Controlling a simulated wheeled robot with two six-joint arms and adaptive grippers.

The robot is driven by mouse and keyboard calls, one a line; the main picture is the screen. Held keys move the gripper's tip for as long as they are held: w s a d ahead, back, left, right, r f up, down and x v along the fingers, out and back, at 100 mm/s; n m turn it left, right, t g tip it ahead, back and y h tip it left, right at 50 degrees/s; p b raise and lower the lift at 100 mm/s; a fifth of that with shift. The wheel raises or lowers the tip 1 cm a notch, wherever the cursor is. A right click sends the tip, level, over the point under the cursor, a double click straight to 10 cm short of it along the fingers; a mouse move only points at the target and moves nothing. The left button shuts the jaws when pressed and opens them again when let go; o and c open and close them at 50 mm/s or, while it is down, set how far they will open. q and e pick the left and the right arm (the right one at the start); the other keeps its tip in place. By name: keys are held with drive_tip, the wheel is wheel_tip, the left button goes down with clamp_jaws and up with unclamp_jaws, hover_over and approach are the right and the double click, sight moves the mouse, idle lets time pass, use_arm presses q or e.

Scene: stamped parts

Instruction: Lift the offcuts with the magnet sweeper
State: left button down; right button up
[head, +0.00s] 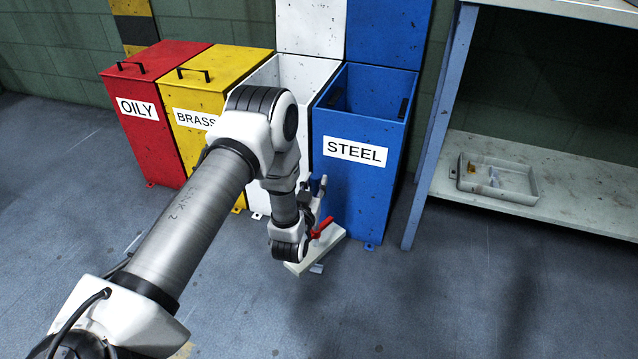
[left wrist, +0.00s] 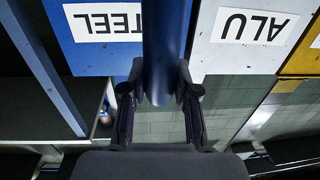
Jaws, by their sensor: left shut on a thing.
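The magnet sweeper (head: 332,243) has a pale flat head, a red lever and a blue handle. It is low at the floor in front of the steel bin; I cannot tell whether it touches the floor. My left gripper (head: 318,190) is shut on its blue handle, which runs between the fingers in the left wrist view (left wrist: 165,60). A small grey offcut (head: 316,268) shows at the sweeper's near edge; whether it clings or lies on the floor is unclear. Another thin piece (head: 133,242) lies on the floor at left. My right gripper is out of view.
The blue steel bin (head: 350,195) and white bin (head: 305,72) stand open behind the sweeper. The yellow brass bin (head: 222,62) and red oily bin (head: 150,75) are closed. A bench (head: 580,190) at right holds a tray (head: 520,193). The front floor is mostly clear.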

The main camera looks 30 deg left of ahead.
use_arm(q)
wheel_tip(320, 180, down, 5)
drive_tip(key=b, duration=0.4)
drive_tip(key=shift+f+b, duration=0.15)
drive_tip(key=shift+b, duration=0.25)
drive_tip(key=shift+f, duration=0.3)
wheel_tip(320, 180, up, 7)
drive_tip(key=p, duration=0.6)
drive_tip(key=shift+r+p, duration=0.1)
drive_tip(key=shift+p, duration=0.25)
